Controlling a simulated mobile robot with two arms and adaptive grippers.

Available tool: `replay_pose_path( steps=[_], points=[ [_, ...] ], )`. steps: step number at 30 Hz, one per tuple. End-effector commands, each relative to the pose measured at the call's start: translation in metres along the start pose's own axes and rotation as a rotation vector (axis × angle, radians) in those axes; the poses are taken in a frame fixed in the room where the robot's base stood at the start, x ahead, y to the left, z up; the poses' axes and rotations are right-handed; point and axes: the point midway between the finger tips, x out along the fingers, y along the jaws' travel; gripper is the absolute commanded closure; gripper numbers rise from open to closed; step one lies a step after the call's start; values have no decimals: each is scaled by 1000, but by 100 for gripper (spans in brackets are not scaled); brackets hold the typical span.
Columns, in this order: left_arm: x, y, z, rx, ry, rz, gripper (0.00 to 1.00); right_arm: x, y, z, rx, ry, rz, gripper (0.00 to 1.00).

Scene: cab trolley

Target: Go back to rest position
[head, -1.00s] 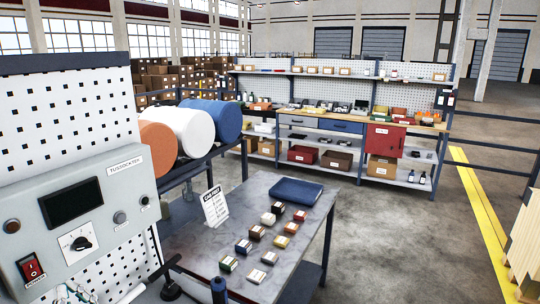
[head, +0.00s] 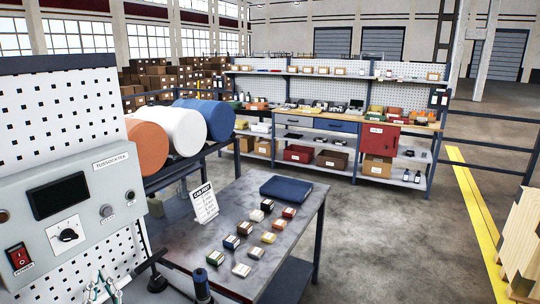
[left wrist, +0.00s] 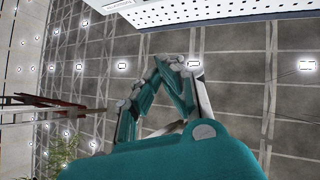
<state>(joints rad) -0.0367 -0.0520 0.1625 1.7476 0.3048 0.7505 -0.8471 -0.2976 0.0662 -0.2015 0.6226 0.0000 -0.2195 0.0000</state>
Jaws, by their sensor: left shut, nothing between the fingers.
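My left gripper (head: 100,286) shows small at the bottom left of the head view, in front of the grey control panel and perforated board. In the left wrist view its teal fingers (left wrist: 172,62) come together at the tips, with nothing between them. The gripper is shut and empty, apart from the table and its goods. My right gripper is not in view.
A grey control panel (head: 72,212) stands close at the left. A table (head: 285,250) holds several small boxes, a sign (head: 205,203) and a dark blue tray (head: 286,188). Large rolls (head: 180,130) lie behind.

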Motion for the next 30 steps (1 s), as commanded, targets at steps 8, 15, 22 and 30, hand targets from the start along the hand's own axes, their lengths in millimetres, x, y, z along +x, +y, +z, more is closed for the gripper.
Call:
replay_pose_path(
  steps=[8,15,22,30],
  points=[
    [-37,61,14,-120,-245,394,100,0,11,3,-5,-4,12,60],
    [-148,103,26,-195,-728,829,100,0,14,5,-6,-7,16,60],
    [-260,77,19,-156,-1213,1043,100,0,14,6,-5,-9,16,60],
    [-330,30,0,-68,-1560,1102,100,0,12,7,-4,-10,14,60]
  ],
)
